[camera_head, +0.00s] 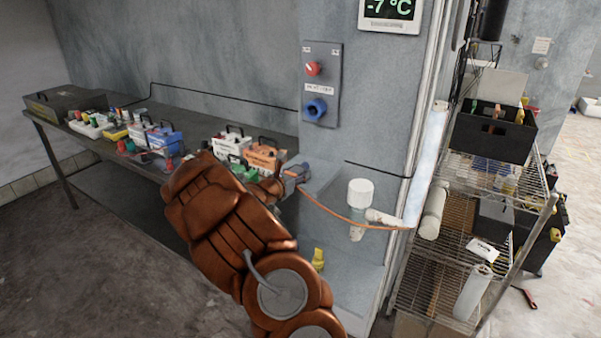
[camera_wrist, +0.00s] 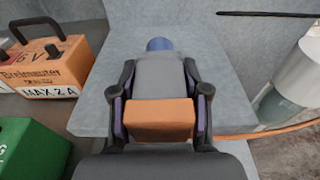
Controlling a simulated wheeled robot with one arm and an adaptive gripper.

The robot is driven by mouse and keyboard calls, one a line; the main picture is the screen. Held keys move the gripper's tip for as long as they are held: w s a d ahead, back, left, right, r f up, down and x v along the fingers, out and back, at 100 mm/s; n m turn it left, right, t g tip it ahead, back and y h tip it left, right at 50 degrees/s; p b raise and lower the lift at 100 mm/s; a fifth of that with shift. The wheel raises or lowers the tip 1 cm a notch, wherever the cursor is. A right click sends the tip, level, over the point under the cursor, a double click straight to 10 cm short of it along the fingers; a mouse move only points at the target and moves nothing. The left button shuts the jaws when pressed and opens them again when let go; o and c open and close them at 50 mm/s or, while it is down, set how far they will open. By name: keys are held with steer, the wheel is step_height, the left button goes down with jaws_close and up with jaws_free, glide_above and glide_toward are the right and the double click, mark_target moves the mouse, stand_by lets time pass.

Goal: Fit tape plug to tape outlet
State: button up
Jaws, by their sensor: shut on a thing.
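My gripper (camera_head: 284,184) is shut on the tape plug (camera_head: 294,172), in front of the wall. In the wrist view my gripper (camera_wrist: 160,92) has a finger on each side of the plug (camera_wrist: 158,72), which has a grey body, an orange block at its near end and a blue tip pointing away. An orange cable (camera_head: 345,219) runs from the plug toward the white pipe at the right. The tape outlet (camera_head: 315,109) is a round blue socket low on a grey wall panel, below a red switch (camera_head: 312,69). The plug is below and apart from the outlet.
A bench (camera_head: 60,118) with several boxes and tools stands at the left. An orange box (camera_wrist: 45,65) and a green box (camera_wrist: 30,150) are close to my gripper's left. A white-capped fitting (camera_head: 360,193) and a wire shelf (camera_head: 440,255) stand at the right.

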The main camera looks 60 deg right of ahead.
steer(key=shift+s+a+f+b, duration=0.1)
steer(key=shift+a+b, duration=0.1)
steer(key=shift+a, duration=0.7)
steer(key=shift+a+f+b, duration=0.15)
steer(key=shift+a+b, duration=0.1)
steer(key=shift+a, duration=0.7)
steer(key=shift+s+a+f+b, duration=0.1)
steer(key=shift+a+b, duration=0.1)
steer(key=shift+a, duration=0.7)
step_height(320, 180, up, 18)
steer(key=r+m+t, duration=0.1)
steer(key=m+t, duration=0.1)
steer(key=m, duration=0.3)
glide_above(302, 164)
steer(key=w+f+v, duration=0.1)
steer(key=v, duration=0.3)
steer(key=shift+s+a+p, duration=0.2)
steer(key=shift+s+p, duration=0.15)
steer(key=shift+p, duration=0.1)
steer(key=shift+f, duration=0.1)
steer(key=shift+s+r+x, duration=0.15)
steer(key=shift+x, duration=0.85)
steer(key=shift+s+r+x, duration=0.1)
steer(key=shift+s+x, duration=0.05)
steer(key=shift+x, duration=0.8)
steer(key=shift+r+x, duration=0.15)
steer(key=shift+x, duration=0.75)
steer(key=shift+r+x, duration=0.2)
steer(key=shift+x, duration=0.7)
